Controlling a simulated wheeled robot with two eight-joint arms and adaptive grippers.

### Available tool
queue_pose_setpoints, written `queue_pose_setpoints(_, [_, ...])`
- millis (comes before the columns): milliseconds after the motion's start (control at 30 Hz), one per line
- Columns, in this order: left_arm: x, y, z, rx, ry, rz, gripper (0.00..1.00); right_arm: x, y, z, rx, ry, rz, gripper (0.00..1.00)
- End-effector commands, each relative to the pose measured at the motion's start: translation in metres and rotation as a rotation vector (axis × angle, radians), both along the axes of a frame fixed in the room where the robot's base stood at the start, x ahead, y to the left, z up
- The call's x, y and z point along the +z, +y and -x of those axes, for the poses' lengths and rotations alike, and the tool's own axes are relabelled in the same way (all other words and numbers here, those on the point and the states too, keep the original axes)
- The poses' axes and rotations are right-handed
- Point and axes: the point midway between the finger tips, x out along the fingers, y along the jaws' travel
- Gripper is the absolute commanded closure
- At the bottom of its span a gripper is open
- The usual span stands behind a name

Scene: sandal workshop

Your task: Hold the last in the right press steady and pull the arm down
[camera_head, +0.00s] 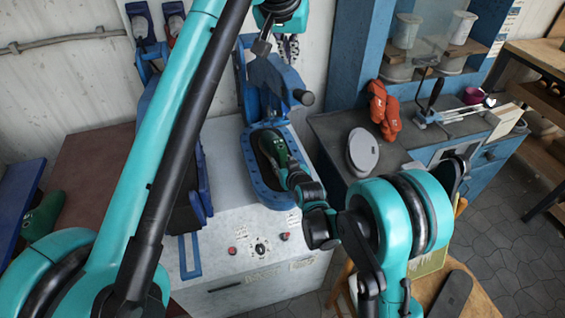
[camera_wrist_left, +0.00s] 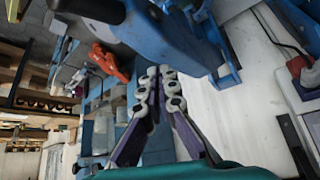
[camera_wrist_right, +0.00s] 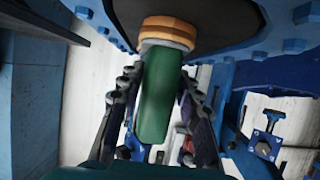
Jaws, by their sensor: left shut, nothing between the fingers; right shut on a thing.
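The right press is blue, with an oval bolted tray (camera_head: 253,172) on the white bench. A green last (camera_head: 270,143) stands in the tray and also fills the middle of the right wrist view (camera_wrist_right: 155,100). My right gripper (camera_head: 290,172) is shut on it, one finger on each side. The blue press arm (camera_head: 275,78) is raised over the back of the tray, with a black handle (camera_head: 303,97) at its end. My left gripper (camera_head: 262,46) is shut and empty above the press arm, apart from the handle (camera_wrist_left: 92,8) in the left wrist view (camera_wrist_left: 160,82).
My left arm crosses the head view and hides much of the left blue press (camera_head: 203,165). A grey side counter (camera_head: 335,125) with orange gloves (camera_head: 382,108) and a grey round lid (camera_head: 362,150) stands to the right. Another green last (camera_head: 42,215) lies at far left.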

Motion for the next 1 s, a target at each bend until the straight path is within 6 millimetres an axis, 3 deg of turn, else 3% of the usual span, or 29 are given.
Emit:
queue_pose_setpoints(433, [-0.022, 0.002, 0.009, 0.000, 0.000, 0.000, 1.00, 0.000, 0.000, 0.000, 0.001, 0.001, 0.000, 0.82])
queue_pose_setpoints(1000, [-0.028, 0.002, 0.010, 0.000, 0.000, 0.000, 1.00, 0.000, 0.000, 0.000, 0.001, 0.001, 0.000, 0.82])
